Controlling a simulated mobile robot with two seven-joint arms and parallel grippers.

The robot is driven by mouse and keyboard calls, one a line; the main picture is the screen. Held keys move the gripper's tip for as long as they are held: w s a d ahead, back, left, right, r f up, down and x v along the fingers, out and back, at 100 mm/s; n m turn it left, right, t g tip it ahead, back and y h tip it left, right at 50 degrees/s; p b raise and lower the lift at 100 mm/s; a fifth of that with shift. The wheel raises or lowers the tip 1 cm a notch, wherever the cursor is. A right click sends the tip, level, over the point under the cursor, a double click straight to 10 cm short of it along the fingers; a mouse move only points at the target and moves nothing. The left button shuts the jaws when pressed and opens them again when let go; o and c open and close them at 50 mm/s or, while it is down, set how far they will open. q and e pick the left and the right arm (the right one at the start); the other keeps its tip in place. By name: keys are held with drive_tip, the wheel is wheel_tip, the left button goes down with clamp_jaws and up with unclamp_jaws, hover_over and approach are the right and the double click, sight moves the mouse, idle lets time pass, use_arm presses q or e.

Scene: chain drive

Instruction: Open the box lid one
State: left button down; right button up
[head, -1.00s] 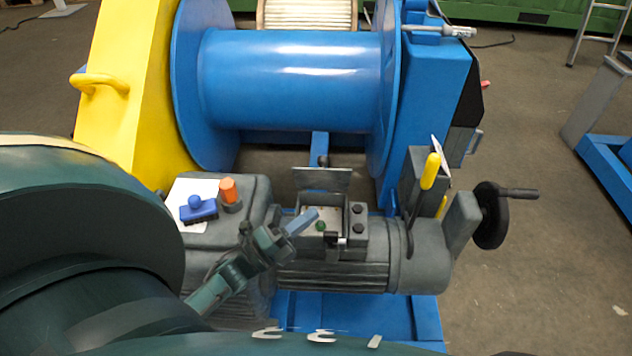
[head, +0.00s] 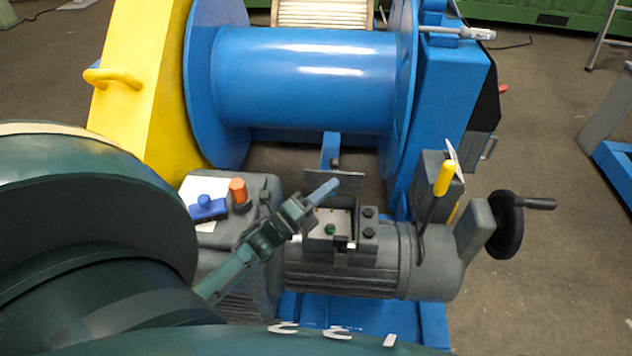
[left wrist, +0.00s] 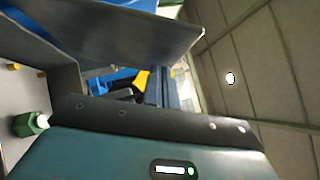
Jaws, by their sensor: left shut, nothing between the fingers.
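The box (head: 331,226) sits on top of the grey motor. Its grey lid (head: 350,183) stands raised at the far side, so the inside with a green knob (head: 330,229) shows. My left gripper (head: 324,190) is shut and empty. Its tip is in front of the lid's left part; I cannot tell whether they touch. In the left wrist view the lid (left wrist: 125,30) crosses the top, and the green knob (left wrist: 30,124) shows at the left. My right gripper is not in view.
A yellow-handled lever (head: 444,180) and a black handwheel (head: 508,222) are to the right. The large blue drum (head: 305,85) is behind.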

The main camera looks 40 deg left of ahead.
sight(320, 174)
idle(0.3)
use_arm(q)
drive_tip(key=r+p, duration=0.1)
drive_tip(key=w+r+n+p, duration=0.1)
drive_tip(key=p, duration=0.1)
drive_tip(key=shift+w+a+g, duration=0.1)
drive_tip(key=shift+a+g, duration=0.2)
drive_tip(key=shift+g, duration=0.1)
drive_tip(key=shift+w+a+r+n+y+p, duration=0.15)
drive_tip(key=shift+w+n+y+p, duration=0.15)
drive_tip(key=shift+p, duration=0.4)
drive_tip(key=shift+w+a+n+g+y+p, duration=0.3)
drive_tip(key=shift+w+a+n+g+p, duration=0.2)
drive_tip(key=shift+w, duration=0.25)
drive_tip(key=shift+w+a+b, duration=0.2)
drive_tip(key=shift+w+b, duration=0.1)
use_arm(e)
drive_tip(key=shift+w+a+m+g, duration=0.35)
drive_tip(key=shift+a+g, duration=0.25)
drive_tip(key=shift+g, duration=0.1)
use_arm(q)
drive_tip(key=shift+s, duration=0.1)
